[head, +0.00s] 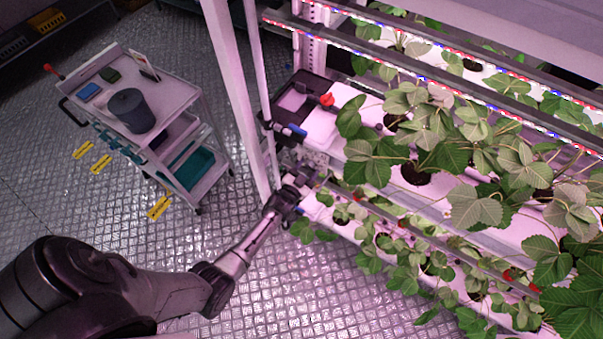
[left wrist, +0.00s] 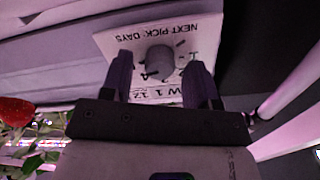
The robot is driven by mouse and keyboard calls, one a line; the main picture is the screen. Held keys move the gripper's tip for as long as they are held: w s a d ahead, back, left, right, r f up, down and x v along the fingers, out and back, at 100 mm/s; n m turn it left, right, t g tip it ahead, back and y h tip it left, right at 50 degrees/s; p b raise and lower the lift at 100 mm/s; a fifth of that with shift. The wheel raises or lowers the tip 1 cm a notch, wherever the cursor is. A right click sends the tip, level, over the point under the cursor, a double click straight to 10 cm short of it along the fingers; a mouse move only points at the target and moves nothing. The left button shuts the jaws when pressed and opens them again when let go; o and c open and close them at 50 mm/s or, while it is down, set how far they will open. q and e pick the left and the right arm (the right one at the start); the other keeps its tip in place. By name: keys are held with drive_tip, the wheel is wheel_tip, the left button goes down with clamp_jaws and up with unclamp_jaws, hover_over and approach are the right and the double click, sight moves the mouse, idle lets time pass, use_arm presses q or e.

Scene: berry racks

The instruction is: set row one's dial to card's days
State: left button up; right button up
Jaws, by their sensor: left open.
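The dial (left wrist: 160,60) is a round grey knob in the left wrist view. It sits on a white plate (left wrist: 116,40) that shows upside down, printed "NEXT PICK: DAYS", with part of a row label near the lower edge. A few scale marks show around the knob; its setting cannot be read. My left gripper (left wrist: 161,72) is open, with one dark finger on each side of the dial; whether they touch it is unclear. In the head view the left gripper (head: 300,178) is at the rack's near left end, and the dial is hidden there. My right gripper is not in view.
The rack's strawberry plants (head: 430,140) spread right of the left gripper. A red berry (left wrist: 15,111) hangs near it in the wrist view. A white upright post (head: 236,90) stands left of the rack. A trolley (head: 182,78) carries a grey bucket (head: 131,110). Floor between is clear.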

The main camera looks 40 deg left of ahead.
use_arm(q)
drive_tip(key=s+d, duration=0.2)
drive_tip(key=s, duration=1.1)
drive_tip(key=shift+s+d, duration=0.2)
drive_tip(key=shift+d, duration=0.15)
